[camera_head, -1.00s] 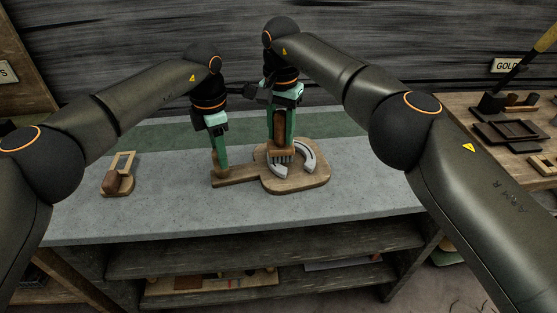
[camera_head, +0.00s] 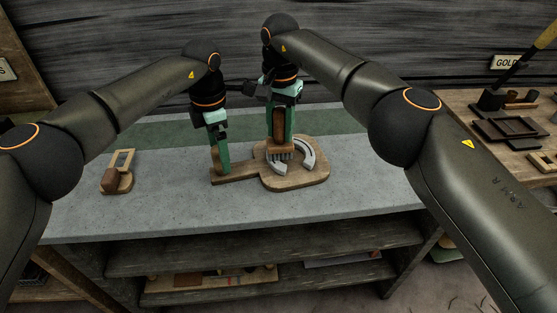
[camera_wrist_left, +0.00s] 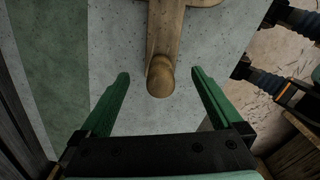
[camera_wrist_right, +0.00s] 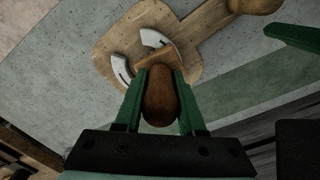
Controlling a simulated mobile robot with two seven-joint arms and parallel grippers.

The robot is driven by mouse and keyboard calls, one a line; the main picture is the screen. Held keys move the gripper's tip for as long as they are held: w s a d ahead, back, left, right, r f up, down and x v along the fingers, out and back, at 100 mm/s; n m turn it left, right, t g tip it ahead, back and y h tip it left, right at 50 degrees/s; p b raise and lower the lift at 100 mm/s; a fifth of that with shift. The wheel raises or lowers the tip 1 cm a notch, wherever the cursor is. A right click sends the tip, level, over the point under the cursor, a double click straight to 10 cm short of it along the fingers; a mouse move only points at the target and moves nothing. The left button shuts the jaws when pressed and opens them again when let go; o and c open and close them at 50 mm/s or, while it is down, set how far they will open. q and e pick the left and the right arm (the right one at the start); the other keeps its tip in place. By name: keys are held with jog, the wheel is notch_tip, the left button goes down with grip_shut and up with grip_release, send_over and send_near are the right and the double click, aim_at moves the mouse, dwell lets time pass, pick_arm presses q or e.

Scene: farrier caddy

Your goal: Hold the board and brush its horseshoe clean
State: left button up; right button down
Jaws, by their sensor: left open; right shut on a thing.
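The wooden board (camera_head: 312,181) lies on the grey bench top, its handle (camera_head: 236,177) pointing left. A pale grey horseshoe (camera_head: 306,158) sits on the board's round part. My left gripper (camera_head: 222,168) points down at the handle's end; the left wrist view shows its fingers (camera_wrist_left: 160,92) open on either side of the knob (camera_wrist_left: 160,80), apart from it. My right gripper (camera_head: 281,138) is shut on the wooden brush (camera_wrist_right: 159,97), held upright with bristles down over the horseshoe's left side. The brush hides part of the horseshoe. Whether bristles touch metal is hard to tell.
A small wooden holder (camera_head: 119,183) stands on the bench (camera_head: 160,210) to the left. A side table at the right holds dark trays (camera_head: 505,135) and blocks. The bench front and right end are clear. A shelf (camera_head: 250,258) lies below.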

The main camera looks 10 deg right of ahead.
aim_at(280, 110)
pick_arm(q)
jog(key=shift+r, duration=0.2)
pick_arm(e)
jog(key=shift+r, duration=0.2)
pick_arm(q)
jog(key=shift+r+p, duration=1.25)
jog(key=shift+p, duration=0.05)
pick_arm(e)
jog(key=shift+r, duration=1.1)
jog(key=shift+r+p, duration=3.3)
pick_arm(q)
notch_tip(280, 110, up, 8)
pick_arm(e)
jog(key=shift+f, duration=0.1)
pick_arm(q)
jog(key=shift+s, duration=0.1)
pick_arm(e)
jog(key=shift+s, duration=0.1)
